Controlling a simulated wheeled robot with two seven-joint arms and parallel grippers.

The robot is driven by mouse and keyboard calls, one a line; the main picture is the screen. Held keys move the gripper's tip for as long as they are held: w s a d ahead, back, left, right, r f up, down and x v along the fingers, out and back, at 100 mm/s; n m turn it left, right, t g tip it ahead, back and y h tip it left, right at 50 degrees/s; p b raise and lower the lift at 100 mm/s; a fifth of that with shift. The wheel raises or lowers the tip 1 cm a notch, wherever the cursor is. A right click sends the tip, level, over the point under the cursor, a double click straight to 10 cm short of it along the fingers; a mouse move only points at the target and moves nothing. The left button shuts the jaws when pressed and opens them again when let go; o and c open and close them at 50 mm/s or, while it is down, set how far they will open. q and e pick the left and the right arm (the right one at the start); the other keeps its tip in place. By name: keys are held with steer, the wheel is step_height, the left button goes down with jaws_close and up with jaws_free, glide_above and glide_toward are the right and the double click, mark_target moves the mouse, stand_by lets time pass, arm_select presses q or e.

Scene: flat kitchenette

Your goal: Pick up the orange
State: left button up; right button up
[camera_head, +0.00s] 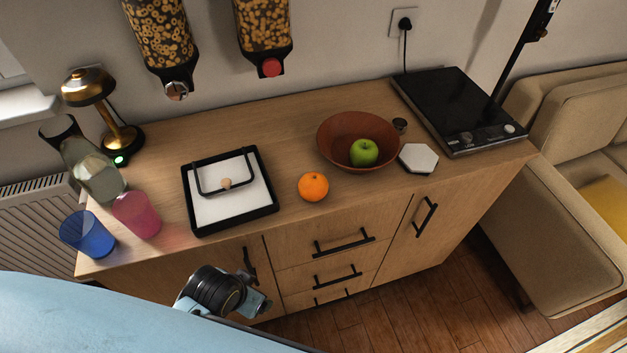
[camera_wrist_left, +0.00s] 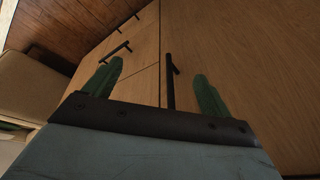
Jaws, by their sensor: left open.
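The orange (camera_head: 313,186) sits on the wooden counter near its front edge in the head view, between a white tray and a brown bowl. It stands apart from both. My left gripper shows in the left wrist view (camera_wrist_left: 155,88) with its two green fingers spread apart and nothing between them. It faces the cabinet front and its black handles. In the head view my left wrist is low in front of the cabinet, below and left of the orange; its fingers cannot be made out clearly there. The orange is not in the left wrist view. My right gripper is not in view.
The brown bowl (camera_head: 329,153) holds a green apple (camera_head: 364,152); a white hexagonal coaster (camera_head: 418,158) lies beside it. The black-rimmed tray (camera_head: 234,216) is left of the orange. Pink (camera_head: 137,214) and blue (camera_head: 88,234) cups stand farther left. A black cooktop (camera_head: 450,105) is at right.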

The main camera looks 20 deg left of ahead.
arm_select(q)
step_height(320, 180, up, 15)
steer(key=t+p, duration=0.1)
steer(key=w+d+r+m+t, duration=0.2)
steer(key=w+r+m+t, duration=0.3)
steer(key=w+r, duration=0.4)
steer(key=w+d+r+m+t, duration=0.25)
steer(key=w+r+t, duration=0.35)
steer(key=w, duration=0.4)
steer(key=w+d+r+m+t+h, duration=0.2)
steer(key=d+r+m+t+h, duration=0.2)
steer(key=d+r+m+h, duration=0.85)
steer(key=s+d+r+m+g+h, duration=0.4)
steer(key=d+m+g+h, duration=0.4)
steer(key=m, duration=0.8)
steer(key=m+g+y, duration=1.2)
steer(key=m+y, duration=0.8)
steer(key=m, duration=0.1)
glide_above(313, 177)
step_height(313, 177, down, 18)
steer(key=shift+y, duration=0.25)
steer(key=f, duration=0.6)
steer(key=shift+s+d+f, duration=0.15)
steer(key=shift+s+f, duration=0.1)
steer(key=f, duration=0.6)
steer(key=shift+w+f, duration=0.2)
